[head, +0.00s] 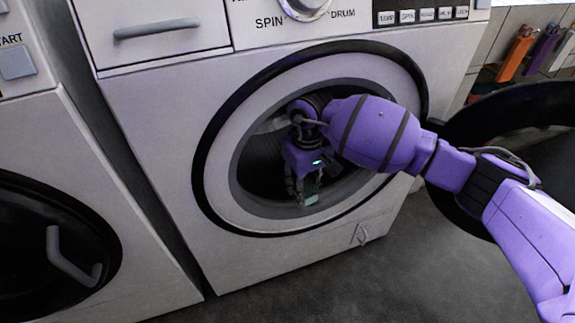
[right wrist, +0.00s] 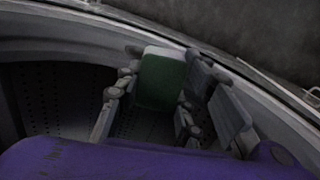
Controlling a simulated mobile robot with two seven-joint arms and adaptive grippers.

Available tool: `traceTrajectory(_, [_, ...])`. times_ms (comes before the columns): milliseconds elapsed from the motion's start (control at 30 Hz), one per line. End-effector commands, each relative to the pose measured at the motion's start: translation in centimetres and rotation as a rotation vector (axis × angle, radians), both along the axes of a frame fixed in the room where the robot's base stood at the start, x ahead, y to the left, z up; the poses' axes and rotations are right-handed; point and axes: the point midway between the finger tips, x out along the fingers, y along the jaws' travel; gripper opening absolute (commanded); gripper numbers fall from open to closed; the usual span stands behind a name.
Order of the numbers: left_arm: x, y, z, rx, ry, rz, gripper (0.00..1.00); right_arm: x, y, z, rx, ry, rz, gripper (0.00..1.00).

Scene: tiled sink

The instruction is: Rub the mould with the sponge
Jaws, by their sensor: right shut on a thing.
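My right gripper (head: 301,188) reaches into the round opening of the washing machine (head: 140,125), fingers pointing down near the lower rim. It is shut on a sponge (right wrist: 161,80), which shows dark green with a pale edge between the fingers in the right wrist view. In the head view only a small pale-green bit of the sponge (head: 311,199) shows below the fingers. The sponge is close to the rim (head: 275,210); I cannot tell if they touch. I cannot make out the mould in either view. My left gripper is out of view.
The machine's dark round door (head: 520,105) stands open at the right, behind my right arm. A second machine (head: 50,200) stands at the left, its door shut. Several coloured objects (head: 515,52) hang on the tiled wall at the upper right. Grey floor lies in front.

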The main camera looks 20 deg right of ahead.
Motion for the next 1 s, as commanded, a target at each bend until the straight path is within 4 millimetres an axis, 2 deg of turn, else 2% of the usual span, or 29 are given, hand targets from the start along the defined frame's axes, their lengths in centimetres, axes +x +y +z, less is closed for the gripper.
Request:
traceTrajectory(33, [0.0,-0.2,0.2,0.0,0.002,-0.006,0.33,1.2,0.3,2.0,0.012,-0.03,0.0,0.14])
traceTrajectory(167, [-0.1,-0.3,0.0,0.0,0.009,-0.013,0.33,1.3,0.4,1.9,0.012,-0.03,0.003,0.14])
traceTrajectory(367, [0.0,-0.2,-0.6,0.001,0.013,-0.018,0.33,1.3,0.5,0.5,0.012,-0.029,0.005,0.14])
traceTrajectory(700, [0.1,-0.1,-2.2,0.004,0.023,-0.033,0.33,1.1,0.4,-3.5,0.01,-0.023,0.003,0.14])
traceTrajectory(1000, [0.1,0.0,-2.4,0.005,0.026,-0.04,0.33,1.0,0.3,-4.4,0.009,-0.023,0.003,0.14])
